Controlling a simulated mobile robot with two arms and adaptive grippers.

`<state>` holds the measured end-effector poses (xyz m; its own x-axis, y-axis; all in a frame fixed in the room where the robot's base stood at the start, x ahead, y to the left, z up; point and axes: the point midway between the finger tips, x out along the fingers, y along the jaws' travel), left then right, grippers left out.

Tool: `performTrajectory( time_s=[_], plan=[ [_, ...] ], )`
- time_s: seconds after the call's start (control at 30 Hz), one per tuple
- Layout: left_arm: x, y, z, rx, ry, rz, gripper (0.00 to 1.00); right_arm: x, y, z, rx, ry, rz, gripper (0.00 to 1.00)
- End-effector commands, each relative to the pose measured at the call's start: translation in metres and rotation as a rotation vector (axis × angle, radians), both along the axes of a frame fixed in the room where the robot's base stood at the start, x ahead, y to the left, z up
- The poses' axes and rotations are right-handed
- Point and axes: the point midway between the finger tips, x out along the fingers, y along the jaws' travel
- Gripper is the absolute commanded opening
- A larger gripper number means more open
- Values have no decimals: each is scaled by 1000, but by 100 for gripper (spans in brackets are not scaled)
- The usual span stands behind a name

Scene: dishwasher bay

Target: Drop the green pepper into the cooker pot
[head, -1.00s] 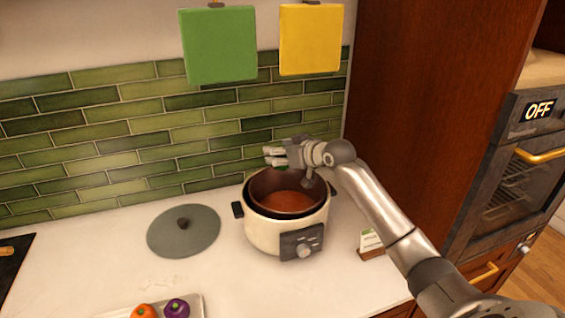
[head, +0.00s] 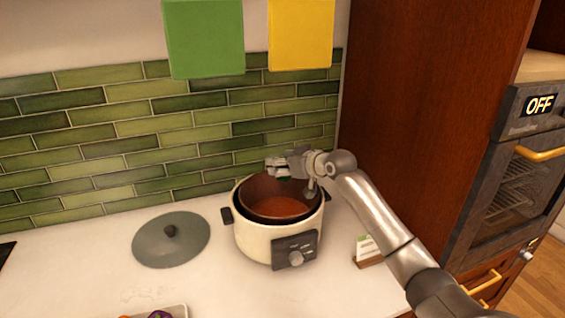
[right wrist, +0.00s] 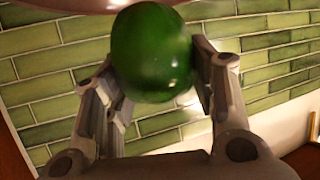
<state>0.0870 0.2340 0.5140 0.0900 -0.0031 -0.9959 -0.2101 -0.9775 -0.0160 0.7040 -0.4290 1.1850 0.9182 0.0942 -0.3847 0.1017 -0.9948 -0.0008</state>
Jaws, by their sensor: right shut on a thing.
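The green pepper (right wrist: 152,50) is a glossy dark green round thing between the two fingers of my right gripper (right wrist: 160,85) in the right wrist view. In the head view my right gripper (head: 278,168) is above the back part of the cooker pot, shut on the pepper, which is mostly hidden there. The cooker pot (head: 258,240) is cream-coloured with a dark control panel in front, open on top, with a reddish-brown inside. A curved pinkish-brown edge shows at the top of the right wrist view. My left gripper is not in view.
The grey-green lid (head: 170,243) lies on the white counter (head: 215,285) left of the pot. A tray (head: 185,311) with an orange and a purple vegetable is at the bottom edge. A small card stand (head: 367,250) is right of the pot. A wooden cabinet side (head: 425,110) rises at the right.

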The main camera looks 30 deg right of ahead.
Motion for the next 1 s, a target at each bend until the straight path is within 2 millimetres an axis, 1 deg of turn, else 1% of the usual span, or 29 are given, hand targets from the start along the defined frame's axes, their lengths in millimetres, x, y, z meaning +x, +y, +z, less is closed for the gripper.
performTrajectory(
  time_s=[0.07, 0.2, 0.23, 0.4, 0.43, 0.67, 0.77, 0.87, 1.0],
  plan=[
    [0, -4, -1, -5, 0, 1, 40, 0, 0, 0, 0, -2, 0, 26],
    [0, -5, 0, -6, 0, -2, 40, 0, 0, 1, 0, -2, 0, 26],
    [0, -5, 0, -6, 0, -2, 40, 0, 0, 1, 0, -2, 0, 53],
    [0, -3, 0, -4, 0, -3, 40, 0, 0, 1, 0, -2, 0, 75],
    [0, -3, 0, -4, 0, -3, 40, 0, 0, 1, 0, -2, 0, 77],
    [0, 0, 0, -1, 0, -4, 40, 0, 0, 1, 0, -1, 0, 77],
    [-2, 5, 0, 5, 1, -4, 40, -1, 0, 0, 0, 1, 0, 77],
    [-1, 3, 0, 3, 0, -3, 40, -6, -1, 2, 0, 0, 0, 77],
    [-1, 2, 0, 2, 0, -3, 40, -23, -3, 9, -2, 0, 0, 77]
  ],
)
